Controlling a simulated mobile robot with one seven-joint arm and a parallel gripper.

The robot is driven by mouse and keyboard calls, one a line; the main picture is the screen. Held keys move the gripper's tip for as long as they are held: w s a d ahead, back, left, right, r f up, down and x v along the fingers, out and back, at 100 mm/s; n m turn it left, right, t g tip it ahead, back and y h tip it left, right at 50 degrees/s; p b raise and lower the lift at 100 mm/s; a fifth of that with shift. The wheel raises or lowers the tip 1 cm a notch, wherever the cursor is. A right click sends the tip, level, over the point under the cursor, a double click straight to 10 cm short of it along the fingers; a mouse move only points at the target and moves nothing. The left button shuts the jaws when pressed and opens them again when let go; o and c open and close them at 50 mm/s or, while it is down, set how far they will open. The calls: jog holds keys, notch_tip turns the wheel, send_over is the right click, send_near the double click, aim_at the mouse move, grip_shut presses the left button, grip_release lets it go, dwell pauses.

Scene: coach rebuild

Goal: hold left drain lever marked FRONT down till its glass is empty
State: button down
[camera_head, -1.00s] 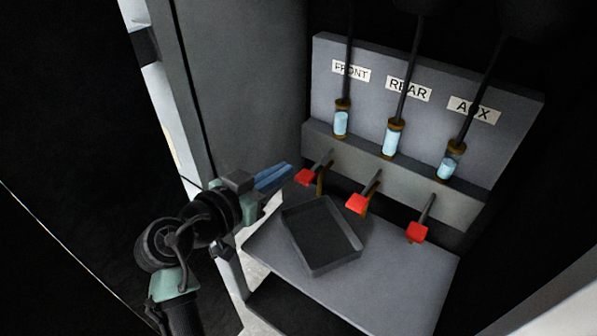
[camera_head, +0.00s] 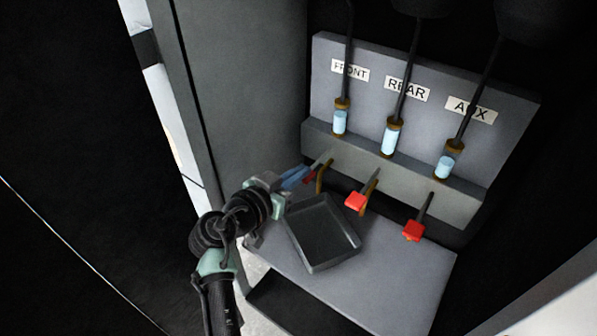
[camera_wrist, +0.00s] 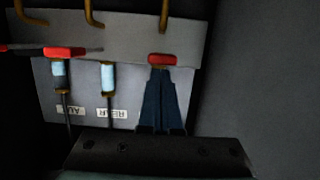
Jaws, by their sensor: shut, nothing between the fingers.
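The left lever, with a red grip (camera_head: 310,178), sits below the glass marked FRONT (camera_head: 340,122). That glass holds pale blue liquid. My gripper (camera_head: 303,174) is shut and empty, its blue fingertips at the red grip and partly covering it in the head view. In the wrist view, which is upside down, the fingertips (camera_wrist: 161,70) overlap the lower edge of the red grip (camera_wrist: 162,59). I cannot tell whether they touch it or press it. The FRONT label (camera_head: 350,70) shows in the head view and is hidden in the wrist view.
The REAR lever (camera_head: 355,201) and AUX lever (camera_head: 414,230) stand to the right, below their glasses, which also hold blue liquid. A dark tray (camera_head: 335,266) lies on the grey shelf (camera_head: 400,275) below the levers. A grey wall panel (camera_head: 240,90) rises at the left.

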jog(key=shift+f, duration=0.15)
notch_tip(320, 180, down, 5)
jog(key=t+h+b, duration=0.2)
jog(key=t+b, duration=0.1)
jog(key=b, duration=1.9)
dwell(1.4)
